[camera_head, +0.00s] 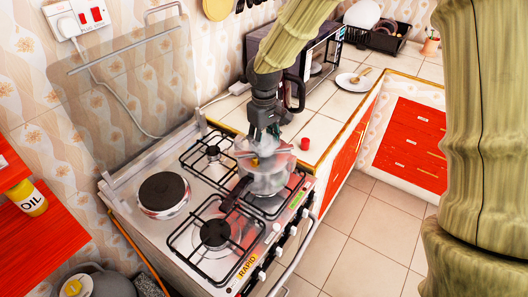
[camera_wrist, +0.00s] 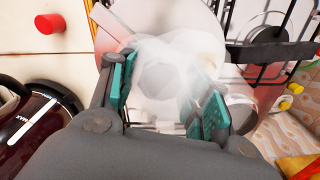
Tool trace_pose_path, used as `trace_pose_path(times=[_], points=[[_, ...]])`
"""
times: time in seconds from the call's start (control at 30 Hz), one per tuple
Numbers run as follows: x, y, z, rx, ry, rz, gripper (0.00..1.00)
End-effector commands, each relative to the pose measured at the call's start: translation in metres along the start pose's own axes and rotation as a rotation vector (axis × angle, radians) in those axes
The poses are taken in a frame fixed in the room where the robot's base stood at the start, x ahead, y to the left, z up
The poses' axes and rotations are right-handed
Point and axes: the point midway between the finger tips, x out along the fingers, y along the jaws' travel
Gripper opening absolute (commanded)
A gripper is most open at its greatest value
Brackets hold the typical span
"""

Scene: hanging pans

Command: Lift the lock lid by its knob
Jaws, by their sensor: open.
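My gripper (camera_head: 263,137) points down from above, over the pot's top. In the wrist view, my gripper (camera_wrist: 165,88) is open, with teal finger pads on either side of a pale, faceted knob-like shape (camera_wrist: 163,76). Steam blurs this shape and the lid around it. I cannot tell whether the pads touch it. The lid's edge and any lock are not clear.
A red cylinder (camera_head: 305,144) stands on the tiled counter, right of the pot. A dark kettle (camera_head: 293,93) and a microwave (camera_head: 322,58) stand behind my gripper. The front burner (camera_head: 215,233) and the dark hot plate (camera_head: 163,191) are bare.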

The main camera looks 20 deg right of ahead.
Motion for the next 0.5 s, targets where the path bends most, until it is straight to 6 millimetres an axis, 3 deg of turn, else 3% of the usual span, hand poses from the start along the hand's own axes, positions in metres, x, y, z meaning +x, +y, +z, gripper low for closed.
trace_pose_path(times=[0.23, 0.5], points=[[0.0011, 0.0001, 0.0001, 0.000, 0.000, 0.000, 0.46], [0.0009, 0.0002, 0.0001, 0.000, 0.000, 0.000, 0.00]])
